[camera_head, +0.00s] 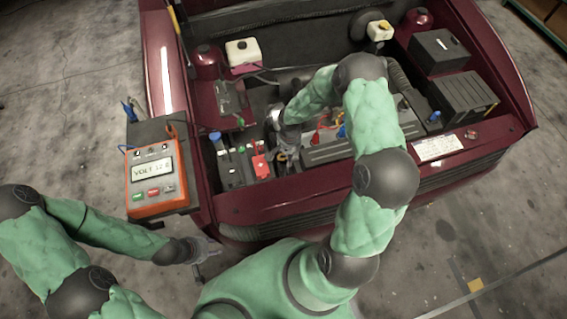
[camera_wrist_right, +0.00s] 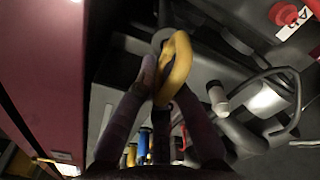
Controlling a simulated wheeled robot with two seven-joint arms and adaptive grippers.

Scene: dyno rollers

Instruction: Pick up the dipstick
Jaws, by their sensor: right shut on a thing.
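The dipstick's yellow loop handle (camera_wrist_right: 176,66) shows in the right wrist view, between the fingers of my right gripper (camera_wrist_right: 160,85). The gripper is shut on it. The dipstick's lower part is hidden in that view. In the head view my right gripper (camera_head: 284,156) is down in the engine bay, near the front left of the long grey engine cover (camera_head: 330,150). I cannot make out the dipstick there. My left gripper (camera_head: 205,250) is empty and looks open, in front of the car's left front corner.
An orange volt meter (camera_head: 155,180) stands on a dark side stand (camera_head: 150,130) left of the car. A battery (camera_head: 232,168) lies just left of my right gripper. The red front panel (camera_head: 300,203) edges the bay. Hoses and a metal cylinder (camera_wrist_right: 262,100) crowd the bay.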

